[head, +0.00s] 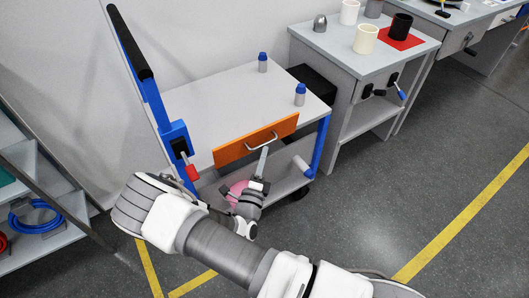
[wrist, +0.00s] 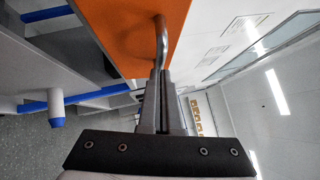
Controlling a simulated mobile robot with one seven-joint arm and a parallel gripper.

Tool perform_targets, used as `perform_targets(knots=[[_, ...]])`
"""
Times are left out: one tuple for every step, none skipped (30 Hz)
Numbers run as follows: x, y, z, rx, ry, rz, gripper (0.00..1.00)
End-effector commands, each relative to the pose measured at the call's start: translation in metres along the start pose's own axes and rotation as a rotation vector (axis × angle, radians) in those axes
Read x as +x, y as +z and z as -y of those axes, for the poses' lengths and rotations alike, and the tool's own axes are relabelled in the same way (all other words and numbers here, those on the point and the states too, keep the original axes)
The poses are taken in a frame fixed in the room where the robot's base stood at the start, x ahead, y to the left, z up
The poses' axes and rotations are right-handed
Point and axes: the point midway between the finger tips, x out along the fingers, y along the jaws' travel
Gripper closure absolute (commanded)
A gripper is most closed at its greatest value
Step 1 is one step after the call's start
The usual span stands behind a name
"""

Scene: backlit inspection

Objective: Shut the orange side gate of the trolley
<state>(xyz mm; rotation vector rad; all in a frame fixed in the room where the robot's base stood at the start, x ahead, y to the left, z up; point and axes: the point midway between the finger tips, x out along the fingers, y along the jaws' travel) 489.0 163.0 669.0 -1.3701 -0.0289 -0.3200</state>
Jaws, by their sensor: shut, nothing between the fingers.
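The orange side gate (head: 235,151) is a flat panel along the near long side of the trolley (head: 210,107), which has a light top and blue posts. A metal bow handle (head: 262,139) is fixed to the gate's outer face. In the wrist view the gate (wrist: 125,30) fills the upper middle, with the handle (wrist: 162,42) just beyond my fingertips. My gripper (head: 265,150) is shut and empty, its tips at the handle; I cannot tell whether they touch it. How far the gate is swung is hard to tell. It also shows in the wrist view (wrist: 161,74).
Two grey bottles with blue caps (head: 300,95) stand on the trolley top. A red-handled latch (head: 192,172) sits on the left post. A pink round thing (head: 236,190) is on the lower shelf, partly hidden. A grey bench (head: 345,55) stands right; floor is free in front of it.

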Motion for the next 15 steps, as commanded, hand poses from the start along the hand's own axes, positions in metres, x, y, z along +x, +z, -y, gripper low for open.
perform_targets(knots=[[0.0028, 0.0033, 0.0084, -0.016, 0.016, 0.001, 1.00], [0.0036, 0.0040, 0.0090, -0.025, 0.025, 0.001, 1.00], [0.0045, 0.0049, 0.0094, -0.039, 0.039, 0.001, 1.00], [0.0052, 0.0058, 0.0097, -0.048, 0.047, 0.001, 1.00], [0.0057, 0.0064, 0.0097, -0.055, 0.056, 0.001, 1.00], [0.0063, 0.0071, 0.0095, -0.065, 0.066, 0.001, 1.00], [0.0067, 0.0075, 0.0094, -0.072, 0.072, 0.001, 1.00], [0.0070, 0.0078, 0.0092, -0.077, 0.077, 0.001, 1.00], [0.0073, 0.0080, 0.0088, -0.083, 0.083, 0.001, 1.00], [0.0074, 0.0080, 0.0083, -0.086, 0.087, 0.001, 1.00], [0.0074, 0.0080, 0.0078, -0.089, 0.089, 0.001, 1.00], [0.0074, 0.0080, 0.0073, -0.091, 0.091, 0.001, 1.00], [0.0074, 0.0079, 0.0069, -0.092, 0.092, 0.001, 1.00], [0.0074, 0.0079, 0.0066, -0.093, 0.093, 0.001, 1.00], [0.0073, 0.0078, 0.0063, -0.093, 0.093, 0.001, 1.00]])
